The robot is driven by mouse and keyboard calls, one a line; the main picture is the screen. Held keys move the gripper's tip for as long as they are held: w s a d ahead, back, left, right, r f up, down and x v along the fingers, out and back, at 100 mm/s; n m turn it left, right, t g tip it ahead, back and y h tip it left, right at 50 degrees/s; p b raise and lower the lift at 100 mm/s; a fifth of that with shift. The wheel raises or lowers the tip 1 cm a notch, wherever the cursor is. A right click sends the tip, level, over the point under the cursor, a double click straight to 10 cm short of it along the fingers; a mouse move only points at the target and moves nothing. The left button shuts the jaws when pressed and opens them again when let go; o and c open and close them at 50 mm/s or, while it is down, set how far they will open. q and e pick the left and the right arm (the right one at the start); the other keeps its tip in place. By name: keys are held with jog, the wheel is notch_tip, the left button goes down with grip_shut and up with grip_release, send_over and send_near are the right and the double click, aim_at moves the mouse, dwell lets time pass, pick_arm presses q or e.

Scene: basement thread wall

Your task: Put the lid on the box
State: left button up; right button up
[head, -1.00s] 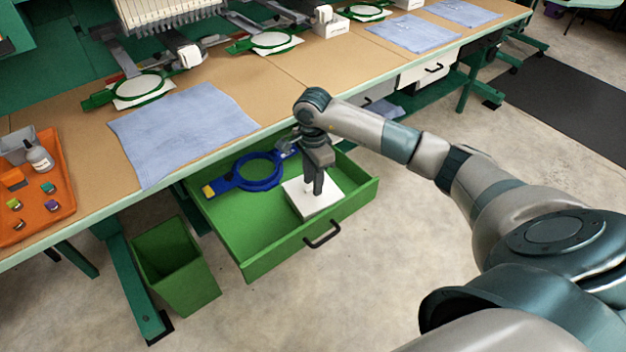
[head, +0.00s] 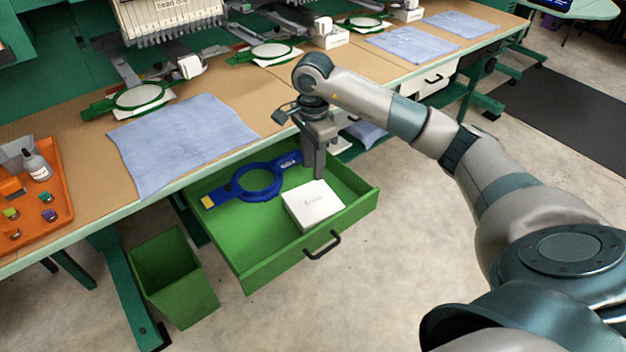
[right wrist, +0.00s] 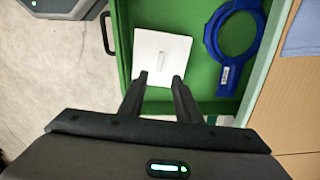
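The white square box (head: 308,212) stands in the right part of the open green drawer. A white lid (head: 314,198) covers its top and looks about level; in the right wrist view the lid (right wrist: 172,55) shows a small raised handle in its middle. I cannot tell whether it is fully seated. My right gripper (head: 318,176) is just behind and above the box in the head view. In the right wrist view its two fingers (right wrist: 159,78) are apart with nothing between them, near the lid's edge. My left gripper is not in view.
The green drawer (head: 262,258) also holds a blue hoop (head: 238,190) left of the box. A green bin (head: 188,290) stands on the floor below. The tabletop above carries a blue cloth (head: 180,140) and an orange tray (head: 62,205).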

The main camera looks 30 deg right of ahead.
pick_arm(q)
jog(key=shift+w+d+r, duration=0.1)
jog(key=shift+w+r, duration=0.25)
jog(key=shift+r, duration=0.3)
pick_arm(e)
notch_tip(320, 180, up, 7)
jog(key=shift+r, duration=0.2)
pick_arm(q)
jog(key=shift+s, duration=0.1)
pick_arm(e)
jog(key=shift+f, duration=0.1)
